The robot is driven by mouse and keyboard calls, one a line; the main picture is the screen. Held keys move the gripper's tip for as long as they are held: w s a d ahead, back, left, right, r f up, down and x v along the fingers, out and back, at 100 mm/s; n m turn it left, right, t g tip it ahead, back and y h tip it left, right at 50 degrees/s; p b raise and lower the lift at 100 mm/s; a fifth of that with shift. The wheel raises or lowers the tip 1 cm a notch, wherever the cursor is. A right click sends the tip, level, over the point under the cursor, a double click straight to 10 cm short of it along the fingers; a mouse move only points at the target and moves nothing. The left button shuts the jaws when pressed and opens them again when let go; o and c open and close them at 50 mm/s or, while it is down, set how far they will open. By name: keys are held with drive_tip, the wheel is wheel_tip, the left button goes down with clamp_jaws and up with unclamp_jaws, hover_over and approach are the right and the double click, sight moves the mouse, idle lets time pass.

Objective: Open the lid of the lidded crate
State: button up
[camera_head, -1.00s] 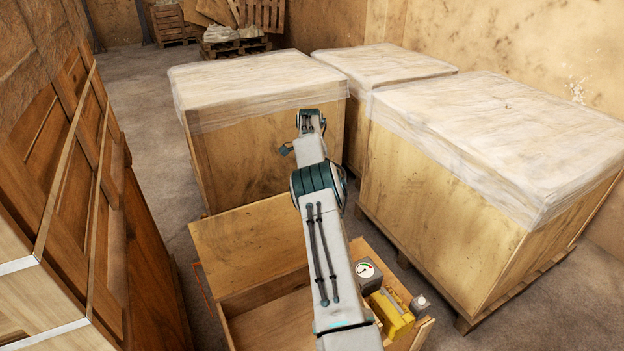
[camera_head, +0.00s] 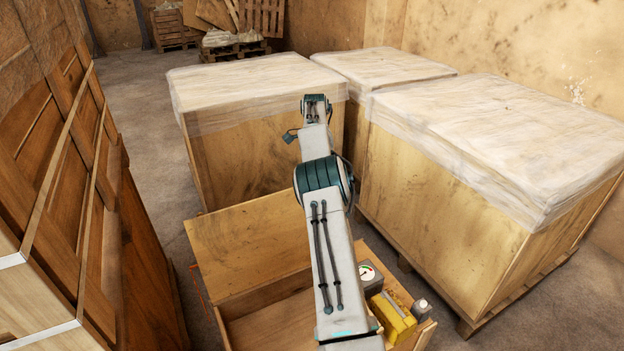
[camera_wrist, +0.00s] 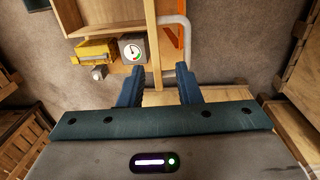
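The lidded crate (camera_head: 228,331) is a low wooden box at the bottom of the head view. Its wooden lid (camera_head: 245,248) stands raised at the back, with the inside of the crate exposed. The wrist view shows part of the crate (camera_wrist: 90,22) and, beside it, a narrow upright-looking wooden strip (camera_wrist: 150,40) that seems to be the lid's edge. My gripper (camera_wrist: 160,73) has its two blue fingers apart, with nothing clearly held between them. The strip's line runs toward the gap; contact cannot be told. In the head view my arm hides the gripper.
A yellow case (camera_head: 393,316), a gauge box (camera_head: 368,275) and a small capped container (camera_head: 421,308) sit at the crate's right side. Wrapped pallet crates (camera_head: 255,150) (camera_head: 450,190) stand behind and right. Wooden furniture (camera_head: 65,200) is close at left, with floor (camera_head: 150,130) between.

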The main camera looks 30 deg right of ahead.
drive_tip(key=s+d+r+b, duration=0.3)
drive_tip(key=s+d+r, duration=0.3)
drive_tip(key=s, duration=0.1)
drive_tip(key=shift+s, duration=0.4)
